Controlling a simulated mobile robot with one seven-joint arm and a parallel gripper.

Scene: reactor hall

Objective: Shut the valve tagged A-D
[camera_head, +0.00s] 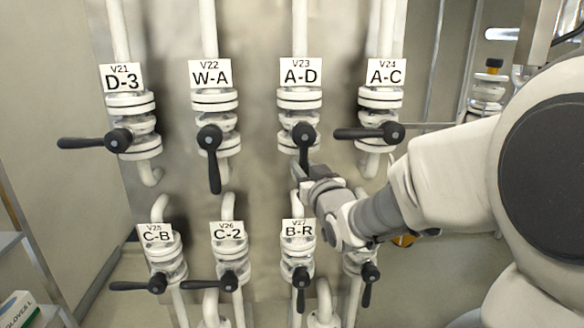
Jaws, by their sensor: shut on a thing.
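The valve tagged A-D (299,97), also marked V23, is in the upper row, third from the left. Its black lever (304,142) hangs down from the round hub, in line with the pipe. My gripper (304,170) is at the lower end of this lever and shut on it. The fingers hide the lever's tip. My arm reaches in from the right.
Beside it, valve W-A (210,100) has its lever down, and valve A-C (384,100) has its lever level, pointing left toward A-D. Valve D-3 (128,105) is level too. Below, valve B-R (298,252) stands close; my arm hides part of its right neighbour.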

